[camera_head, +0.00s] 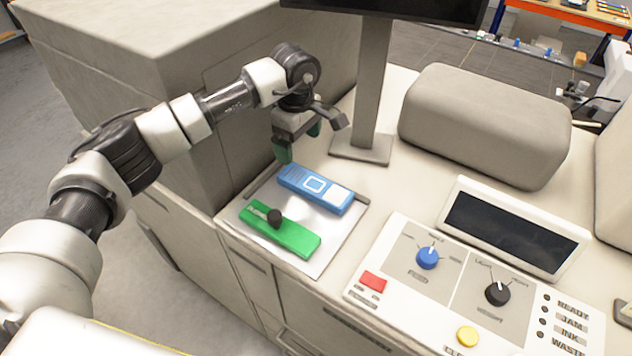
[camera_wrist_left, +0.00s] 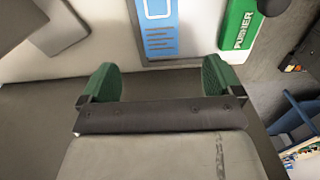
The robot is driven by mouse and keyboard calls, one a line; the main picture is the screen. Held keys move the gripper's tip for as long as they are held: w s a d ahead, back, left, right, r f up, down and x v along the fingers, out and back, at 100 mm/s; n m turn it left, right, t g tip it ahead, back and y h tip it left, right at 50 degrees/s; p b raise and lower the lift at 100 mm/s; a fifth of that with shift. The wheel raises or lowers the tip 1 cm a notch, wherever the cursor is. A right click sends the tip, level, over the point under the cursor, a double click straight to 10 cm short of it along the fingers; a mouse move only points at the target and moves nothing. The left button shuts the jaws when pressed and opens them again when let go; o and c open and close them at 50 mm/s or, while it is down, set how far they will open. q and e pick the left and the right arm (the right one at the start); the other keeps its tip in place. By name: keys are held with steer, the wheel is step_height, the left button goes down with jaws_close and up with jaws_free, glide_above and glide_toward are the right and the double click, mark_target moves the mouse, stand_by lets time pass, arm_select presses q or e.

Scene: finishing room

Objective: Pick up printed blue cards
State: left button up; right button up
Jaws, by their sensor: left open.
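The printed blue cards (camera_head: 315,190) lie as a flat block on a white plate (camera_head: 325,250) at the machine's left end. Their printed face shows a white outlined square and a white end. In the left wrist view the blue cards (camera_wrist_left: 160,30) show at the top, beyond my fingertips. My left gripper (camera_head: 299,142) is open and empty, with green fingertips, above and behind the cards' far left end. In the wrist view its fingers (camera_wrist_left: 162,77) are spread wide and apart from the cards. My right gripper does not show.
A green pusher (camera_head: 295,238) with a black knob lies beside the cards; its label shows in the wrist view (camera_wrist_left: 238,28). A monitor post (camera_head: 370,90) stands close right of my gripper. A control panel (camera_head: 400,275) and a rounded grey cover (camera_head: 480,120) are further right.

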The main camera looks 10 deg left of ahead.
arm_select(q)
steer(key=b, duration=0.2)
glide_above(300, 176)
steer(key=f, duration=0.5)
steer(key=shift+s+d, duration=0.1)
steer(key=shift+s, duration=0.1)
steer(key=shift+w+f, duration=0.1)
steer(key=shift+f, duration=0.5)
step_height(300, 176, down, 4)
steer(key=shift+f+b, duration=0.15)
steer(key=shift+b, duration=0.6)
steer(key=c, duration=1.1)
steer(key=shift+c, duration=0.2)
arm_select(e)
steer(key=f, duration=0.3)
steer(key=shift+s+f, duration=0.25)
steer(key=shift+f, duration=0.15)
arm_select(q)
steer(key=shift+w+r, duration=0.1)
steer(key=shift+r, duration=0.1)
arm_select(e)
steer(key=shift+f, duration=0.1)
